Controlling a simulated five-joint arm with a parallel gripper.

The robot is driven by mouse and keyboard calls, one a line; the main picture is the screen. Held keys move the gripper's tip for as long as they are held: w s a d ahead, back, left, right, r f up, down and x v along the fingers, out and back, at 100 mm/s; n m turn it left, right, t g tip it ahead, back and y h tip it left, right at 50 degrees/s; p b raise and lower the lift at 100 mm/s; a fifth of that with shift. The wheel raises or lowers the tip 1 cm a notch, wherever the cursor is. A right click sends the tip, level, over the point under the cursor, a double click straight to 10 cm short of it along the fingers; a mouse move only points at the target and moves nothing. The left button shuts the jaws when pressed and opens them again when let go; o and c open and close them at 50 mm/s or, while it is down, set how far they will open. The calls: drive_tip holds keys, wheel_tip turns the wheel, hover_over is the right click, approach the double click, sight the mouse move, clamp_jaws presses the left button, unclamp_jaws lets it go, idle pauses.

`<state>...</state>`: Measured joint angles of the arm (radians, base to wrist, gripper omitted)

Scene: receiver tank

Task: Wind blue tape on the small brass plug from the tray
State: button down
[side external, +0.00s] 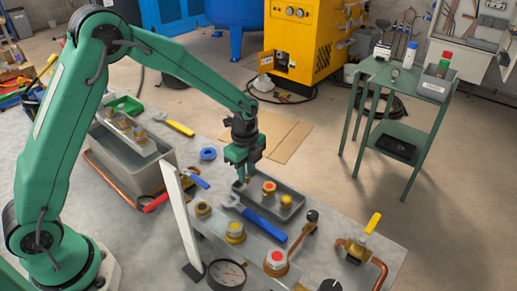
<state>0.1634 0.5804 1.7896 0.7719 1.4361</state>
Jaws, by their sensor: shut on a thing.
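My gripper (242,178) points down at the left end of a grey tray (296,212) on the bench. It is shut on a small brass plug, of which only a tiny part shows below the fingers. In the tray stand a brass plug with a red top (268,188) and another brass plug (286,201), both apart from the fingers. A blue tape roll (208,154) lies flat on the bench, left of my gripper and apart from it.
A blue-handled wrench (262,220) lies in front of the tray. A white upright plate (180,215), brass fittings (235,232) and a gauge (226,275) crowd the front. A red-handled tool (157,203) lies left. A yellow-handled valve (360,245) stands right.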

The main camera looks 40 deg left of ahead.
drive_tip(key=shift+r, duration=2.4)
drive_tip(key=s+a+f, duration=0.1)
drive_tip(key=s+a, duration=0.1)
drive_tip(key=a, duration=1.6)
drive_tip(key=shift+s+a, duration=0.2)
drive_tip(key=shift+a, duration=0.1)
